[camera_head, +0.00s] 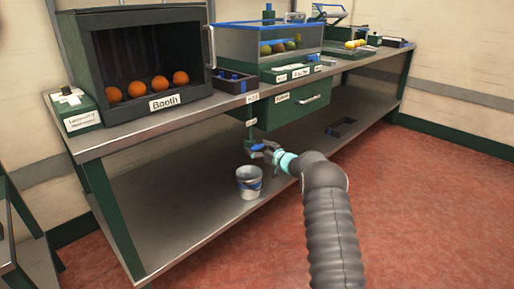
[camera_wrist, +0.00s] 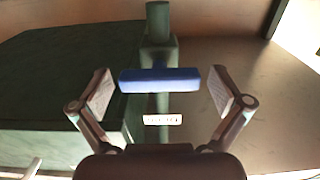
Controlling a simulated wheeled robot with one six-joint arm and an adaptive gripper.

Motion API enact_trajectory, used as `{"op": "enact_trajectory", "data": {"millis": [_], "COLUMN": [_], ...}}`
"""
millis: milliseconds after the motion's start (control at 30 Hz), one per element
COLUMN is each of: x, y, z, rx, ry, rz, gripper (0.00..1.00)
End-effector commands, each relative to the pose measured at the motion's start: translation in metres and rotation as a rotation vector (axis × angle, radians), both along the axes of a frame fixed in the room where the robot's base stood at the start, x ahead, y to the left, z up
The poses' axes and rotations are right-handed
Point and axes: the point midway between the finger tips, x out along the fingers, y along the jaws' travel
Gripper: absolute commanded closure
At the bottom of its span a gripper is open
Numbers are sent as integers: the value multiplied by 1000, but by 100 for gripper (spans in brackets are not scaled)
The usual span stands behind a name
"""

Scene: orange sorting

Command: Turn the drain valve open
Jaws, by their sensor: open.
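The drain valve has a blue bar handle (camera_wrist: 160,80) on a green pipe (camera_wrist: 159,45). In the wrist view the bar lies crosswise between the two fingertips of my gripper (camera_wrist: 161,91). My gripper is open, with a finger near each end of the bar and a small gap on both sides. In the head view my gripper (camera_head: 263,150) is at the lower end of the green pipe (camera_head: 250,128), below the tabletop. The valve is mostly hidden by the gripper there.
A grey bucket (camera_head: 249,184) stands on the lower shelf (camera_head: 190,205) beneath the valve. A green drawer (camera_head: 298,105) hangs to the right of the pipe. The booth (camera_head: 140,55) with several oranges and a clear tank (camera_head: 268,42) stand on the tabletop above.

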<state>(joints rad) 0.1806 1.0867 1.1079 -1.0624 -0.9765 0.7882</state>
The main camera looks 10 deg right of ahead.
Motion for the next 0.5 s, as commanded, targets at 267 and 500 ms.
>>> {"op": "enact_trajectory", "data": {"millis": [267, 500], "x": [0, 0], "y": [0, 0], "z": [0, 0], "rx": [0, -3], "ry": [0, -2], "rz": [0, 0], "gripper": [48, 60]}}
